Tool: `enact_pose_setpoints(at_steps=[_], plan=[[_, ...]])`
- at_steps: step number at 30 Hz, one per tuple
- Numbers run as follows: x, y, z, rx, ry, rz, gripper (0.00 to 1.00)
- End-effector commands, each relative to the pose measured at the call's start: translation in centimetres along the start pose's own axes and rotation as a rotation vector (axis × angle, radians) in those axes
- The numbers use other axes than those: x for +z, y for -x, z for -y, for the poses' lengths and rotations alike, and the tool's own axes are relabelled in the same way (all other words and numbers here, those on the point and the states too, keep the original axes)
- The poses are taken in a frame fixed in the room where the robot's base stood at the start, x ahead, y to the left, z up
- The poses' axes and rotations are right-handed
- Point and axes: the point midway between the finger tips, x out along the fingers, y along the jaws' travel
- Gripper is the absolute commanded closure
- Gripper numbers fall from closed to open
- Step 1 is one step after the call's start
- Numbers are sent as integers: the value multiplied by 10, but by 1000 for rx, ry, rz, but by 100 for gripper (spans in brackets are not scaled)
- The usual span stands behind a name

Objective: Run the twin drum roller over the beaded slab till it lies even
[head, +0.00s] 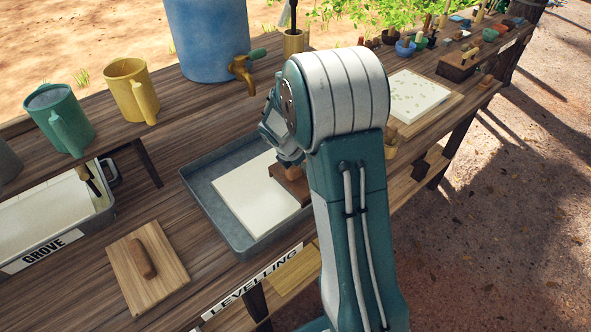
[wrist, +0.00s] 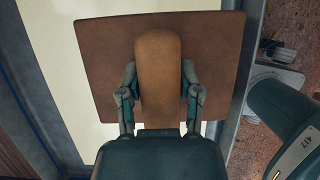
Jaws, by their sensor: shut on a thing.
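A flat brown board (wrist: 108,62) with a raised tan handle (wrist: 158,45) is in the wrist view. My gripper (wrist: 160,82) is shut on this handle, one finger on each side. Any drums underneath are hidden. The cream slab (head: 245,192) lies in a shallow grey tray (head: 198,188). It also shows in the wrist view (wrist: 55,50). The brown board (head: 290,183) is over the slab's right part in the head view; I cannot tell whether it touches. My arm hides part of slab and tray. The visible slab looks plain, with no beads distinguishable.
A wooden board with a handle (head: 168,285) lies left of the tray, near a white-filled trough (head: 40,215) marked GROVE. A blue barrel with a tap (head: 205,40) stands behind. A green-speckled slab (head: 418,95) lies right. The bench front reads LEVELLING.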

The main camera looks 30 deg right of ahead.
Motion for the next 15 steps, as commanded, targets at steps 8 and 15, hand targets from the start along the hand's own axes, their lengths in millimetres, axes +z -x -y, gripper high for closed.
enact_pose_setpoints(at_steps=[8, 15], plan=[[13, -6, -1, 1, -1, -1, 93], [31, -13, -1, 1, -1, -1, 93]])
